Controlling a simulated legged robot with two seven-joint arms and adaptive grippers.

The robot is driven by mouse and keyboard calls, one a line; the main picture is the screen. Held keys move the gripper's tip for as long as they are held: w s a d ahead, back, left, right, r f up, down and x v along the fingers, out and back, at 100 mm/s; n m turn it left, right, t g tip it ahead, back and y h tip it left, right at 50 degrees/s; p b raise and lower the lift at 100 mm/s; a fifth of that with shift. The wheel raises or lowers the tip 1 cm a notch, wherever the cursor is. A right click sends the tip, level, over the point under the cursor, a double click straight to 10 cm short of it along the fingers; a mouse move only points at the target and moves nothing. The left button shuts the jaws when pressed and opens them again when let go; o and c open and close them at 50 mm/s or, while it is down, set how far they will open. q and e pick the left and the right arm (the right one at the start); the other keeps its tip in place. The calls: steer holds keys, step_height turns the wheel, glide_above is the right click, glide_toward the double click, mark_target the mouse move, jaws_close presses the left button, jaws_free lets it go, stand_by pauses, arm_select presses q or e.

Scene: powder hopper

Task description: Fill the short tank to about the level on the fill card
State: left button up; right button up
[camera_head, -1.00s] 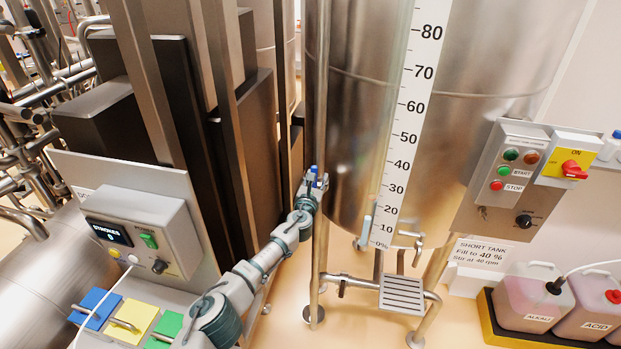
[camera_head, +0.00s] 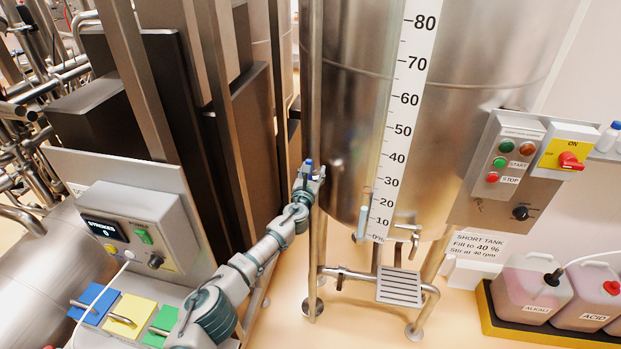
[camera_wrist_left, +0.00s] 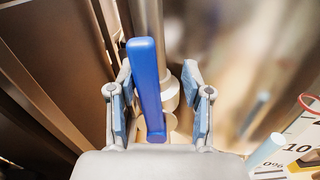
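The short tank (camera_head: 470,150) is a steel vessel with a white percent scale (camera_head: 408,80) on its front. A short pale-blue cylinder (camera_head: 363,222) shows beside the scale's low end; I cannot tell whether it marks a level. The fill card (camera_head: 474,245) reads "SHORT TANK Fill to 40 % Stir at 40 rpm". My left gripper (camera_head: 309,172) is at the tank's left side, by a steel post. In the left wrist view, a blue handle (camera_wrist_left: 147,85) stands between its open fingers (camera_wrist_left: 163,112), with gaps on both sides. My right gripper is out of view.
A control box with start and stop buttons (camera_head: 505,165) and a yellow panel with a red switch (camera_head: 569,150) are at right. A stroke counter box (camera_head: 135,230) and coloured pads (camera_head: 128,315) are at left.

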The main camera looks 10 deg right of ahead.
arm_select(q)
steer(key=shift+s, duration=0.15)
steer(key=v, duration=1.1)
steer(key=shift+s+a, duration=0.15)
steer(key=shift+s, duration=0.15)
stand_by(6.5)
